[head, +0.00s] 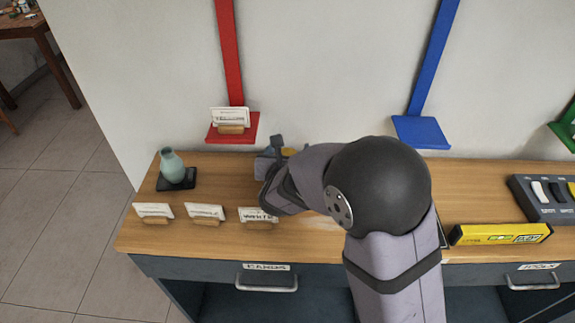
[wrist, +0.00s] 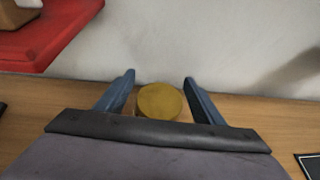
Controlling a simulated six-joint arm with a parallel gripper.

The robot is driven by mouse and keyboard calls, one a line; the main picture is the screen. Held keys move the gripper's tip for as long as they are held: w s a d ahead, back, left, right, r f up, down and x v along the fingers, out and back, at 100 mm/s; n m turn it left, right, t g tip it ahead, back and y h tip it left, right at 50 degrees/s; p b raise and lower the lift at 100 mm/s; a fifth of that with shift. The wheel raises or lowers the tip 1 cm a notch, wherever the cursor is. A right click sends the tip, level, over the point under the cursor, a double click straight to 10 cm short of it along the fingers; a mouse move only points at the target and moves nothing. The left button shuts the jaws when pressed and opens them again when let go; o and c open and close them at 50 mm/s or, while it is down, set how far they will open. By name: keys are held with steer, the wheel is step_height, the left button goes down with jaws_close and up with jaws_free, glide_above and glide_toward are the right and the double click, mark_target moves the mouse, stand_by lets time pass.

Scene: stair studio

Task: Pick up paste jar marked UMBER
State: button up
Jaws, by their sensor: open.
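A jar with a round mustard-yellow lid (wrist: 160,101) stands on the wooden bench near the wall. No label on it can be read, so I cannot tell if it is the UMBER jar. My gripper (wrist: 158,90) is open, with one blue-grey finger to each side of the lid and a gap on both sides. In the head view my gripper (head: 279,150) is low over the back of the bench, and only a bit of yellow (head: 289,151) shows by it. My arm hides much of the bench there.
A red shelf (head: 247,135) holding a card is left of my gripper; a blue shelf (head: 421,133) is to the right. A teal vase (head: 172,165) and several cards in wooden holders stand left. A yellow level (head: 500,234) and grey switch box (head: 545,212) are right.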

steer(key=c, duration=1.4)
steer(key=shift+r, duration=0.1)
step_height(320, 180, up, 10)
steer(key=shift+f+p, duration=0.1)
steer(key=shift+p, duration=0.85)
